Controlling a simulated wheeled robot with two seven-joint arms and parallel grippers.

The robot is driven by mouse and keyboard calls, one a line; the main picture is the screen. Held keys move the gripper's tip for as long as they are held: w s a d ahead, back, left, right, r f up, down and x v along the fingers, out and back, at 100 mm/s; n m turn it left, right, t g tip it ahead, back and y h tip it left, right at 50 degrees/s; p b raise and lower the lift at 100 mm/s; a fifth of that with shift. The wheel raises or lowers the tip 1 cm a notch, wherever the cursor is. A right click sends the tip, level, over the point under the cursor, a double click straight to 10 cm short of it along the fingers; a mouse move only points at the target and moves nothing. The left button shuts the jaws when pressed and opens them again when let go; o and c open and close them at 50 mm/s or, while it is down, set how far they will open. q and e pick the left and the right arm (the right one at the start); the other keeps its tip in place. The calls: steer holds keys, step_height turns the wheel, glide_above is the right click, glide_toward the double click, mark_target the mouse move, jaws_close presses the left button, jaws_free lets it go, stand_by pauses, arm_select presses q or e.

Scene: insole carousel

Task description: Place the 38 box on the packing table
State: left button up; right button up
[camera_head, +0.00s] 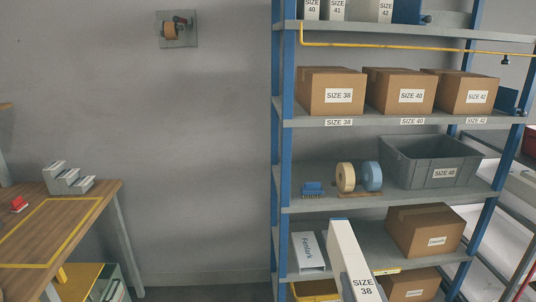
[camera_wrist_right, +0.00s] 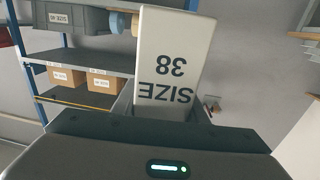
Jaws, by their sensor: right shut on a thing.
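A long white box labelled SIZE 38 (camera_head: 352,262) stands tilted at the bottom of the head view, in front of the shelf. It fills the middle of the right wrist view (camera_wrist_right: 168,50), its label upside down. My right gripper (camera_wrist_right: 163,108) is shut on this box near its labelled end. The box hides most of the fingers. The wooden packing table (camera_head: 112,192) is at the left of the head view, with a yellow outlined rectangle on its top. The box is well to the right of the table. My left gripper is not in view.
A blue and grey shelf (camera_head: 288,160) carries cardboard boxes labelled SIZE 38 (camera_head: 331,94), 40 and 42, a grey bin (camera_head: 440,165) and tape rolls. A grey stepped holder (camera_head: 68,180) and a red object (camera_head: 19,204) are on the table. The outlined area looks mostly clear.

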steer(key=shift+s+a+f, duration=0.1)
steer(key=shift+s+f, duration=0.15)
steer(key=shift+s, duration=0.2)
steer(key=s+f, duration=0.3)
steer(key=s, duration=0.5)
steer(key=shift+s, duration=0.3)
